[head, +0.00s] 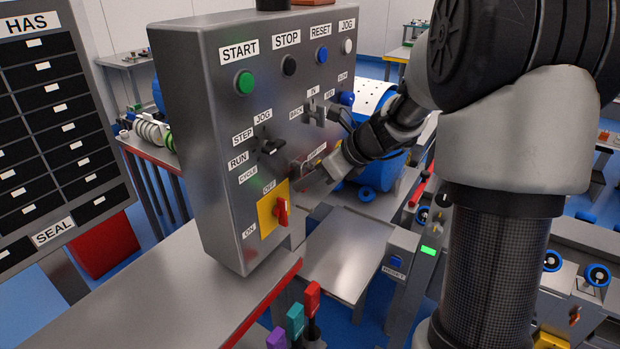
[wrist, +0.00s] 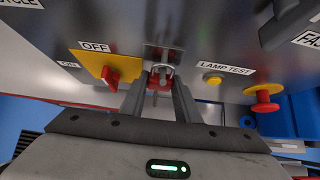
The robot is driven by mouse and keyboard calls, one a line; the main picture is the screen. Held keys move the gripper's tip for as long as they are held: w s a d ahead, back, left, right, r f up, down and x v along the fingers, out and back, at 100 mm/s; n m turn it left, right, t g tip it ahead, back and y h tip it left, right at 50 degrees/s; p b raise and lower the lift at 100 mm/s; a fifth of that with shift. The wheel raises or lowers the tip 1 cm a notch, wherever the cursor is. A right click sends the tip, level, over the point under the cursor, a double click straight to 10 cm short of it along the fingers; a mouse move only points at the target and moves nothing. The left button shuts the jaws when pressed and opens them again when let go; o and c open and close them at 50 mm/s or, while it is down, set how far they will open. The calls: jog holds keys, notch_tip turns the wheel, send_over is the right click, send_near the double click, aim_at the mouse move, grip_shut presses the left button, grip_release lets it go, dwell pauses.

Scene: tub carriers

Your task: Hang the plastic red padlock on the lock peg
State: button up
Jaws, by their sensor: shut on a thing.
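My gripper (wrist: 160,100) is shut on the red padlock (wrist: 154,83), whose red body shows between the two fingers in the wrist view. Its grey shackle (wrist: 161,70) points toward the panel, right in front of a small metal fitting (wrist: 162,54) that looks like the lock peg. I cannot tell whether the shackle is around the peg or just in front of it. In the head view my gripper (head: 322,176) is close to the panel face, right of the red rotary switch (head: 281,210); the padlock is not clear there.
The switch sits on a yellow plate (head: 268,212) left of the gripper. A yellow lamp-test button (wrist: 212,80) and a red mushroom button (wrist: 264,100) are to the right in the wrist view. Red (head: 312,298), teal (head: 295,320) and purple handles stand below the panel (head: 215,150).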

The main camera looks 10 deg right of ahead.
aim_at(297, 201)
jog(key=shift+s+f, duration=0.15)
jog(key=shift+f, duration=0.15)
jog(key=o, duration=1.1)
jog(key=shift+f, duration=0.1)
jog(key=shift+c, duration=0.2)
jog(key=shift+o, duration=0.4)
jog(key=shift+o, duration=0.4)
jog(key=shift+o, duration=1)
jog(key=shift+r, duration=0.2)
jog(key=shift+f, duration=0.15)
jog(key=shift+f+b, duration=1.45)
jog(key=shift+f, duration=0.35)
jog(key=shift+d, duration=0.1)
